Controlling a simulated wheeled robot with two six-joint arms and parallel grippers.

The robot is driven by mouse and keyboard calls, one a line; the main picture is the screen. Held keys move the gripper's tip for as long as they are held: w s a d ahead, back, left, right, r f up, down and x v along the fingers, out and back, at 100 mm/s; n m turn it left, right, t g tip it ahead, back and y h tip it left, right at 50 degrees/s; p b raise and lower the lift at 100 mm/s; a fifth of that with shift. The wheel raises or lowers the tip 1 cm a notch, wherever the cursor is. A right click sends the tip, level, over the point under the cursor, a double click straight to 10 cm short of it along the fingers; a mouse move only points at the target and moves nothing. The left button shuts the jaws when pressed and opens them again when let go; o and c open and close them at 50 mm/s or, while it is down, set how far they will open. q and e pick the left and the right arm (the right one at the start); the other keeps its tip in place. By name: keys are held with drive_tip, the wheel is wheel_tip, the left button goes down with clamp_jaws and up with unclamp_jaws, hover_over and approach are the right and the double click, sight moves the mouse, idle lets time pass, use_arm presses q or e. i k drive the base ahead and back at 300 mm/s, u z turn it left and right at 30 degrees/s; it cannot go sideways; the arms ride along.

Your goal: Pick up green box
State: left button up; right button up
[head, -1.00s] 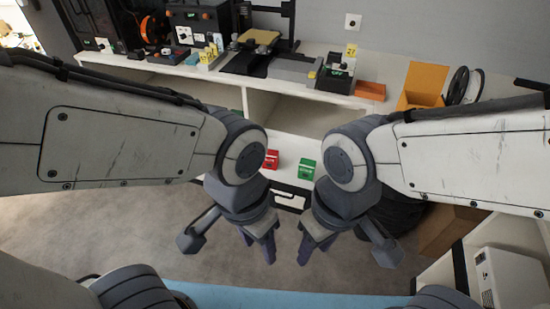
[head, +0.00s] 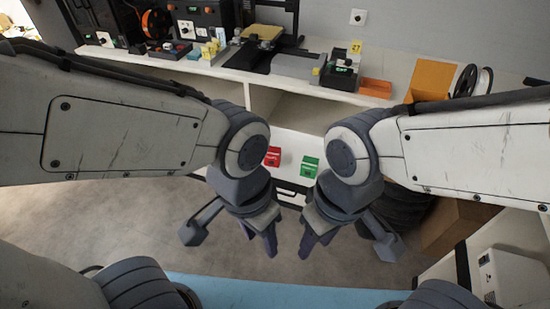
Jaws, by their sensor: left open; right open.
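The green box (head: 309,167) sits on the low white shelf (head: 292,146), between my two arms. A red box (head: 272,156) is just to its left on the same shelf. My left gripper (head: 262,246) hangs below and left of the green box in the picture, open and empty. My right gripper (head: 311,247) hangs below the green box in the picture, also open and empty. Both grippers point down over the floor in front of the shelf, apart from the boxes.
A long white counter (head: 222,73) above carries several devices, a printer (head: 262,38), an orange open box (head: 430,80) and spools. A brown carton (head: 455,225) and a white device (head: 510,275) stand at right. The grey floor (head: 150,225) below is open.

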sight(308, 165)
drive_tip(key=u, duration=0.55)
drive_tip(key=i, duration=1.1)
